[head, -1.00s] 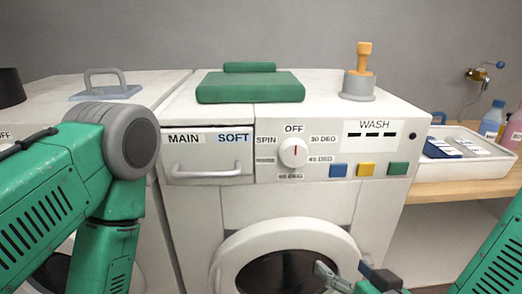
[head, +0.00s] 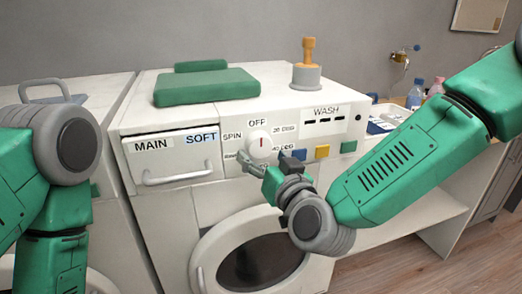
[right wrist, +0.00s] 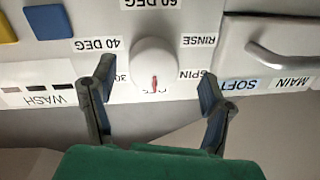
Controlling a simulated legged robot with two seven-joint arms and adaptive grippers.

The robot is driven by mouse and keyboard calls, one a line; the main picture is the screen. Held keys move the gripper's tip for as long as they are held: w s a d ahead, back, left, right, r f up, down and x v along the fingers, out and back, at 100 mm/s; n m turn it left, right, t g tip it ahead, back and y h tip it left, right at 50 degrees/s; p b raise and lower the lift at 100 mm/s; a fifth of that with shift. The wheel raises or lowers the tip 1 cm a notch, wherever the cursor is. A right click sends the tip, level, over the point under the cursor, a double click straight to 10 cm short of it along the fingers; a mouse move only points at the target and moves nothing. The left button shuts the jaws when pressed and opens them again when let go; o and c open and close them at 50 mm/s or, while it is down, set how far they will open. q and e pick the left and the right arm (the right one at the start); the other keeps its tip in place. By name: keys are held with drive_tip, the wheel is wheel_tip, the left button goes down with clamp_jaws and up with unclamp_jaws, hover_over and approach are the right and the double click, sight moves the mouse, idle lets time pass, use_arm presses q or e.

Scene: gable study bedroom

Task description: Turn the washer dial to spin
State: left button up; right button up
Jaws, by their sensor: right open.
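The washer dial (head: 260,143) is a round white knob with a red mark on the panel of the white washer (head: 205,207). The mark points up at OFF; the SPIN label (head: 232,135) is on its upper left. In the right wrist view the panel is upside down, and the dial (right wrist: 154,62) shows with its mark toward the OFF label. My right gripper (head: 268,162) is open just in front of and below the dial. Its fingers (right wrist: 155,80) stand on either side of the dial; contact cannot be told. My left gripper is out of view.
Blue, yellow (head: 322,152) and green (head: 349,147) buttons lie right of the dial. The drawer handle (head: 178,176) sticks out at left. A second white machine stands at left.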

sight(263, 152)
drive_tip(key=shift+w+a, duration=1)
drive_tip(key=shift+w, duration=0.15)
drive_tip(key=shift+w+d, duration=0.15)
drive_tip(key=shift+w, duration=0.1)
drive_tip(key=shift+w+d, duration=0.2)
drive_tip(key=shift+d, duration=1.1)
drive_tip(key=shift+a, duration=0.15)
drive_tip(key=c, duration=0.5)
drive_tip(key=shift+s+a, duration=0.15)
drive_tip(key=shift+a, duration=0.25)
drive_tip(key=c, duration=0.7)
drive_tip(key=shift+o, duration=0.2)
drive_tip(key=shift+s+a+r, duration=0.1)
drive_tip(key=shift+a, duration=0.3)
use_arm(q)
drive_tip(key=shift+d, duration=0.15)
use_arm(e)
drive_tip(key=shift+w+d, duration=0.2)
drive_tip(key=shift+d, duration=0.15)
